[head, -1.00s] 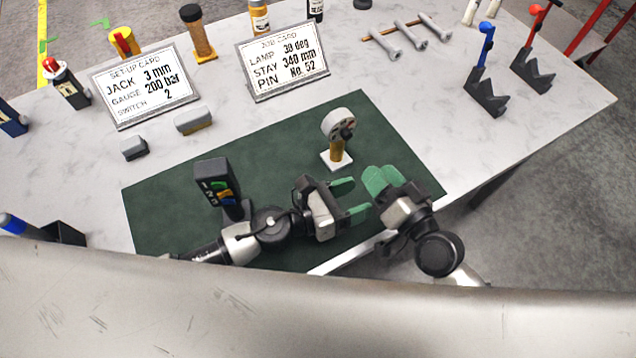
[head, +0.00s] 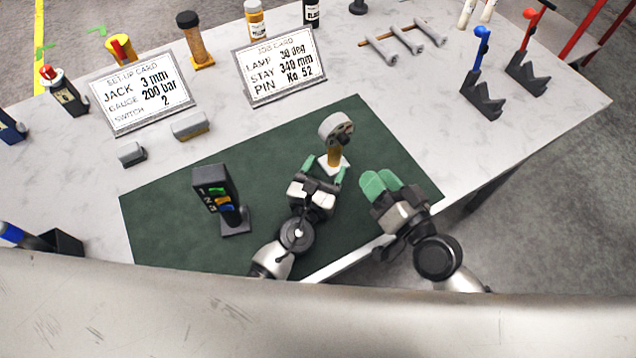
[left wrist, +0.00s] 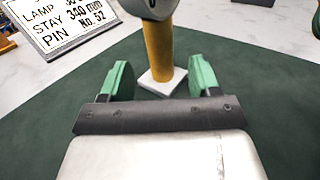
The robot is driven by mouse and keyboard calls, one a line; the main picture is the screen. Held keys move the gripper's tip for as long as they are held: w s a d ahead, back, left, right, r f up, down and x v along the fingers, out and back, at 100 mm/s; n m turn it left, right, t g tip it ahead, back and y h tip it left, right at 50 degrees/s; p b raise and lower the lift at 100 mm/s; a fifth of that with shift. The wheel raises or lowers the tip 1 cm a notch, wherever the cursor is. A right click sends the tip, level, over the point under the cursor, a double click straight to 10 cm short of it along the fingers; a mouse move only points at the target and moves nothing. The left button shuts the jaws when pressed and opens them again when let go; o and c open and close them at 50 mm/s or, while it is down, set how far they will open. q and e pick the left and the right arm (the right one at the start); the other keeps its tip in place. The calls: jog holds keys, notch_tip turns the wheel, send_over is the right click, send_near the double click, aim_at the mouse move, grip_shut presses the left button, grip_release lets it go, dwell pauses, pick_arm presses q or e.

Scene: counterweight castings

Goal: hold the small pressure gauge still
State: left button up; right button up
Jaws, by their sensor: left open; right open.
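The small pressure gauge (head: 335,127) stands upright on the green mat (head: 270,140), with a round grey head, a yellow-brown stem and a white square base. My left gripper (head: 325,166) is open just in front of the gauge, its green fingers pointing at it. In the left wrist view the gauge's stem (left wrist: 158,50) rises just beyond and between the two open green fingers (left wrist: 160,80), and its head is cut off at the top edge. I see no finger touching the stem. My right gripper (head: 380,183) is open and empty, to the right of the gauge.
A dark switch box (head: 216,195) stands on the mat left of my left arm. Two cards, the set-up card (head: 142,92) and the job card (head: 280,66), stand behind the mat. Two grey blocks (head: 190,126) lie left of it.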

aim_at(332, 157)
pick_arm(q)
jog(key=shift+x, duration=2.75)
jog(key=shift+c, duration=0.3)
